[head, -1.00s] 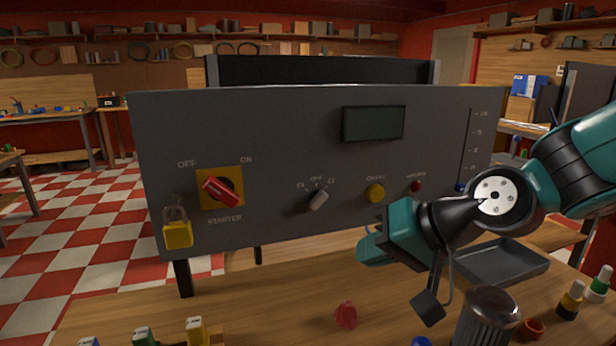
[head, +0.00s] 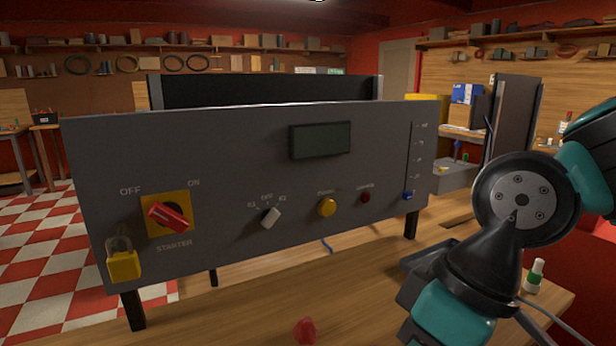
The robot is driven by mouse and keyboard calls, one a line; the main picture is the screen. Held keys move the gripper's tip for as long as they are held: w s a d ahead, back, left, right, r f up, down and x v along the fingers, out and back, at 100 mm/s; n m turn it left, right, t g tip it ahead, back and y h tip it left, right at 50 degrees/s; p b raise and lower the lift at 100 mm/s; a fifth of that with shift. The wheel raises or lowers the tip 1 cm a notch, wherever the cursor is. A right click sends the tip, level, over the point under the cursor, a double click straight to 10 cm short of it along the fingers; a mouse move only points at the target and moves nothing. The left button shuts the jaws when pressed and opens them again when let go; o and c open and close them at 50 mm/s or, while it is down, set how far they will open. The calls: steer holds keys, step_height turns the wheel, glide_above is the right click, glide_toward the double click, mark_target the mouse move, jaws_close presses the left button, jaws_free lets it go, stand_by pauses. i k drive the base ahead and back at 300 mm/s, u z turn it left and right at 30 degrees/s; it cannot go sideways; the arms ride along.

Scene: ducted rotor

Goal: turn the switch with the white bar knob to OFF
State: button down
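The switch with the white bar knob (head: 270,217) is on the front of the grey panel (head: 235,150), left of the yellow button. OFF is printed above it, with a mark on either side. The bar is tilted, its upper end leaning right of OFF toward the right-hand mark. Nothing touches or covers it. My arm is at the right, well away from the panel's switch. Its wrist runs down out of the picture, and my gripper's fingers do not show.
A red STARTER knob (head: 170,216) on a yellow plate and a yellow padlock (head: 123,262) are at the panel's left. Right of the switch are a yellow button (head: 327,207), a red one (head: 365,197) and a blue slider (head: 408,196). A red object (head: 305,330) lies on the bench.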

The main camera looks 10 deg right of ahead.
mark_target(268, 217)
steer(key=z, duration=1.75)
steer(key=k, duration=0.85)
steer(key=u, duration=1.2)
steer(key=i, duration=0.5)
